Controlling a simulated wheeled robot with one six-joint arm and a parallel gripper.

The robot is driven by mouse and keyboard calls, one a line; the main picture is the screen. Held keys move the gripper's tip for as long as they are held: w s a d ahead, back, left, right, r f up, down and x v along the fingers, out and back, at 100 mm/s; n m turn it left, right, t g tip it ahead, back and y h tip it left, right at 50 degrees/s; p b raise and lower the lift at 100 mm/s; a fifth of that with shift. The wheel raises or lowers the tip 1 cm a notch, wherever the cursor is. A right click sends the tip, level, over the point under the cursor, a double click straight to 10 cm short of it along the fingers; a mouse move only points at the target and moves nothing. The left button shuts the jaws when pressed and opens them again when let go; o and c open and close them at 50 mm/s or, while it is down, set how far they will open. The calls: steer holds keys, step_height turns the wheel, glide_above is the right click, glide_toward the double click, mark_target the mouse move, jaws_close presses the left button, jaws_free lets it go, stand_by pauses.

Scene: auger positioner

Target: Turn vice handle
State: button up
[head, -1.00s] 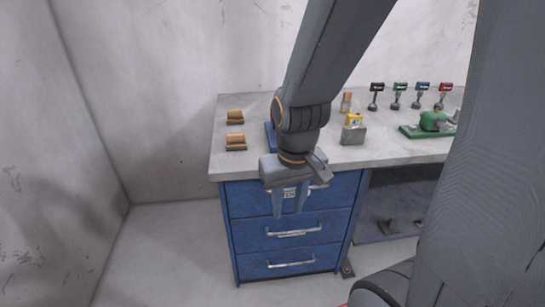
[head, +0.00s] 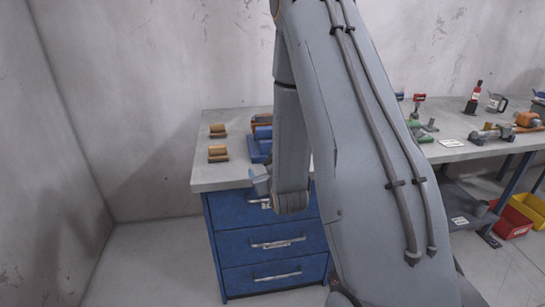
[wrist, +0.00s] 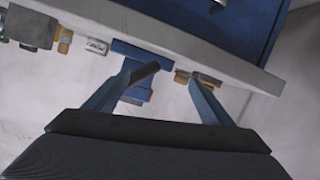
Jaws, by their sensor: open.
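The blue vice (head: 258,148) stands on the bench near its front edge, above the drawers, in the head view. My arm covers its right side. In the wrist view the vice (wrist: 131,50) shows beyond my left finger, at the bench edge. In the head view my forearm mostly hides the gripper.
Two brown blocks (head: 217,131) (head: 218,154) sit on the bench (head: 205,177) at left. Blue drawers (head: 262,243) are below. Tools and a bottle (head: 473,98) stand further right on the bench. Red and yellow bins (head: 530,208) are under it. The floor at left is clear.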

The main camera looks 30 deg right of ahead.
steer(key=shift+d+t+h, duration=0.4)
steer(key=shift+d+t, duration=0.4)
steer(key=shift+d, duration=0.35)
steer(key=shift+t+h, duration=0.4)
steer(key=shift+t, duration=0.3)
steer(key=shift+d+r+p+x, duration=0.1)
steer(key=shift+d+p+x, duration=0.15)
steer(key=shift+x, duration=1)
steer(key=shift+d+r+p+x, duration=0.15)
steer(key=shift+p+x, duration=0.25)
steer(key=shift+x, duration=0.9)
steer(key=shift+d+f+p+x, duration=0.1)
steer(key=shift+d+p+x, duration=0.15)
steer(key=shift+x, duration=1)
steer(key=shift+s, duration=0.15)
